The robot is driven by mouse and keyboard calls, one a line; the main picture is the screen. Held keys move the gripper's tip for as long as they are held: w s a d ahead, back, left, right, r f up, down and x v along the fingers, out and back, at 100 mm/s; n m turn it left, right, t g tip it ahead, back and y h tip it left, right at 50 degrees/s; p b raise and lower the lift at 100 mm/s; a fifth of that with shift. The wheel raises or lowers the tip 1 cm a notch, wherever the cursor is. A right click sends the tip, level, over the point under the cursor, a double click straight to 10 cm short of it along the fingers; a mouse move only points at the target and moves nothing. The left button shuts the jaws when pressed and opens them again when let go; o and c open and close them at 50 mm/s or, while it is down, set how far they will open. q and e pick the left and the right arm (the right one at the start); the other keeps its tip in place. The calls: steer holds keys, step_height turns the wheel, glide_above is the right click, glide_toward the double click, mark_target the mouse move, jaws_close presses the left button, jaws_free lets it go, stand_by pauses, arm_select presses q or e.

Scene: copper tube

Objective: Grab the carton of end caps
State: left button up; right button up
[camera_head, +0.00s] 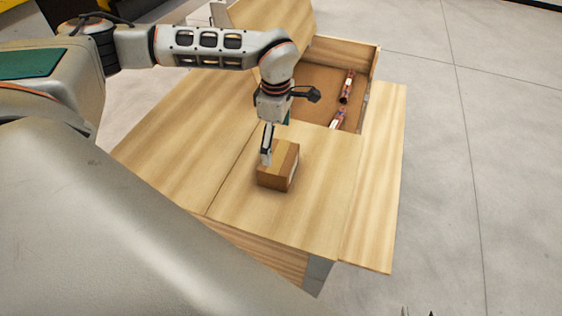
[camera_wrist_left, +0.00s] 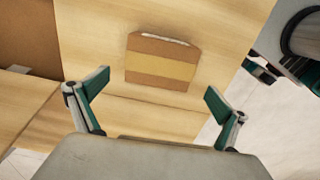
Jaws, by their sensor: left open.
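The carton (camera_head: 275,179) is a small brown cardboard box on the wooden table top. In the left wrist view the carton (camera_wrist_left: 161,66) shows a wide tan tape band across it and lies ahead of the fingertips, within the width between them. My left gripper (camera_head: 266,158) points down close over the carton in the head view. It also shows in the left wrist view (camera_wrist_left: 156,93), its two fingers wide apart with nothing held between them. Whether a finger touches the carton I cannot tell. Small dark tips at the bottom edge of the head view may be my right gripper (camera_head: 418,312).
The wooden table (camera_head: 190,125) is bare around the carton. Behind it, an open wooden box (camera_head: 320,75) with raised walls holds two reddish tube-like items (camera_head: 346,86). Open grey floor (camera_head: 480,170) lies to the right.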

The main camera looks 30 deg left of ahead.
mark_target(279, 156)
arm_select(q)
steer(key=f, duration=0.7)
steer(key=shift+d+f, duration=0.15)
steer(key=shift+d, duration=0.1)
steer(key=shift+w, duration=0.1)
steer(key=c, duration=1.2)
